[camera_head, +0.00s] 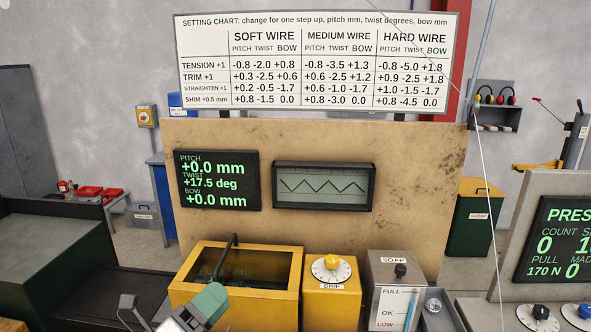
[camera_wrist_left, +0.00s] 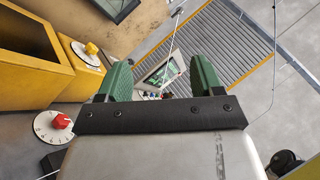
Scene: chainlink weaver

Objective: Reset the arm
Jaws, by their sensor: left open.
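My left gripper (camera_head: 207,302) shows at the bottom of the head view, in front of the yellow open-topped box (camera_head: 185,292). Only a green finger and part of the grey body show there. In the left wrist view its two green fingers (camera_wrist_left: 161,78) stand apart with nothing between them. Beyond the gap lie a grey slatted surface and a tilted panel (camera_wrist_left: 160,72), well away from the fingers. My right gripper is in neither view.
A yellow drip box (camera_head: 332,300) with a dial and a grey soap box (camera_head: 395,285) stand to the right of the yellow box. A tan back panel (camera_head: 420,190) carries a readout (camera_head: 217,181) and a wave screen (camera_head: 323,186). A setting chart (camera_head: 317,62) hangs above.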

